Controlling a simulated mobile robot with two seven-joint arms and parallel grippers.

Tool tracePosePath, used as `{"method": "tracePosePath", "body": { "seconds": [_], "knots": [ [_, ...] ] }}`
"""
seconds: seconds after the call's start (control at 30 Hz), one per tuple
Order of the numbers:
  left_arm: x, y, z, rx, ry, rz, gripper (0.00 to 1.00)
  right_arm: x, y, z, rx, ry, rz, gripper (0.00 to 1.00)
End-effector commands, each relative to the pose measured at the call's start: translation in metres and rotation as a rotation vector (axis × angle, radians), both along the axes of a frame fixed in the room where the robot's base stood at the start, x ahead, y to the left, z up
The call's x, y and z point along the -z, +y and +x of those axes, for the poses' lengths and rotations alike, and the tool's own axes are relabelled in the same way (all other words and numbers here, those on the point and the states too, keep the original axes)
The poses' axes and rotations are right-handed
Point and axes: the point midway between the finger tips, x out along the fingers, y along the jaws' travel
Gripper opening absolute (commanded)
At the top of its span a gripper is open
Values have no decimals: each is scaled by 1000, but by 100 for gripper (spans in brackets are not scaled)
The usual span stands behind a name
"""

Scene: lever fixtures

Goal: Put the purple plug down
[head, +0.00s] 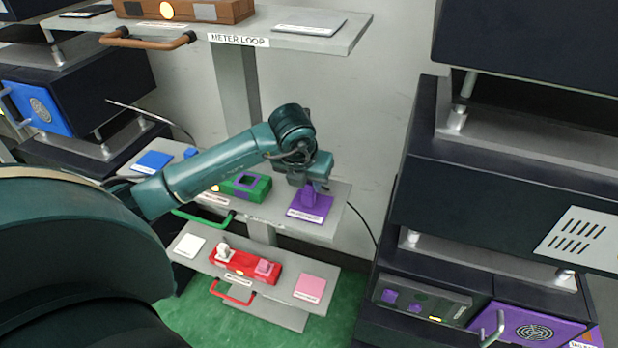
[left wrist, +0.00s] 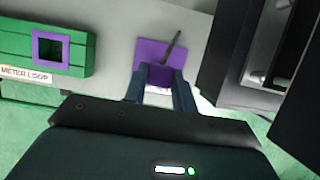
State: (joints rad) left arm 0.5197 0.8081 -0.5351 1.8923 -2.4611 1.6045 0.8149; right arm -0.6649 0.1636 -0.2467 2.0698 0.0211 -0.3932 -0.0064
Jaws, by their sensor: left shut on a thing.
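The purple plug (head: 309,196) is between the fingers of my left gripper (head: 316,184), which is shut on it. The plug is over a flat purple pad (head: 318,212) at the right end of the middle shelf. In the left wrist view the plug (left wrist: 160,73) shows between the two fingers (left wrist: 160,85), with the purple pad (left wrist: 150,47) behind it. I cannot tell whether the plug touches the pad. A green box (head: 258,188) with a purple-rimmed square socket (head: 245,181) is left of the pad. My right gripper is not in view.
A lower shelf holds a red box (head: 240,265) with white and pink plugs, and a pink pad (head: 311,287). An upper shelf (head: 290,40) is above my forearm. A dark rack (head: 500,190) stands close on the right. A black cable (head: 363,223) hangs beside the middle shelf.

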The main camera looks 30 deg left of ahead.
Motion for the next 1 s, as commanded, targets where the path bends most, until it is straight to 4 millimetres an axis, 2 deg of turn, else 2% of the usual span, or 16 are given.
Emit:
{"method": "tracePosePath", "body": {
  "seconds": [0.03, 0.33, 0.37, 0.6, 0.87, 1.0],
  "knots": [
    [0, -3, 0, 2, 0, -3, 4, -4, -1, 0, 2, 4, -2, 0],
    [4, -3, 1, 2, -1, -1, 4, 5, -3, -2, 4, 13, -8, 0],
    [5, -3, 1, 2, -1, -1, 28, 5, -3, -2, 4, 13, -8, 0],
    [4, -3, 0, 2, -1, -1, 47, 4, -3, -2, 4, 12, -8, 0],
    [3, -3, 0, 2, -1, -1, 48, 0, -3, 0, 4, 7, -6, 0],
    [-7, -4, -2, 2, -3, -2, 48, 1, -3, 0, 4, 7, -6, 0]
  ]
}}
